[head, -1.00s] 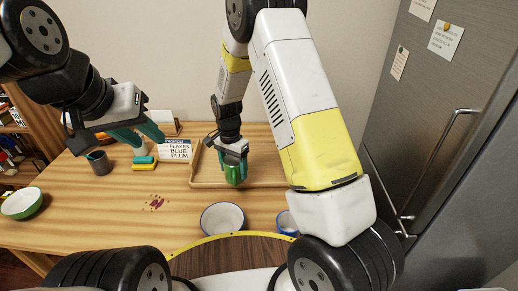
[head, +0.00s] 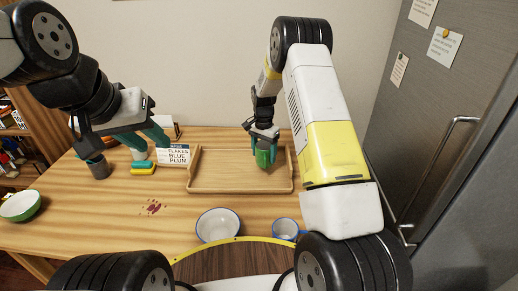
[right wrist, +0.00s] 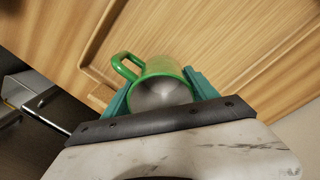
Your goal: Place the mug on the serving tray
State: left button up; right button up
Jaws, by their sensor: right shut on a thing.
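The green mug (head: 263,158) is held between the fingers of my right gripper (head: 264,141), over the right part of the wooden serving tray (head: 215,188). In the right wrist view the mug (right wrist: 160,73) shows its pale grey inside and its handle toward the upper left, with teal fingers on both sides. Whether the mug touches the tray floor is hard to tell. The tray (right wrist: 130,20) shows behind the mug in that view. My left gripper (head: 143,140) hangs at the left over the table, with its teal fingers apart and nothing seen between them.
A white bowl (head: 218,225) and a blue-rimmed mug (head: 286,229) are in front. A red stain (head: 151,207) marks the table. A fridge (head: 455,130) rises at right.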

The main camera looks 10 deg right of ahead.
jog(key=shift+w+d, duration=0.3)
jog(key=shift+f, duration=1.8)
jog(key=shift+f, duration=0.1)
jog(key=o, duration=1.7)
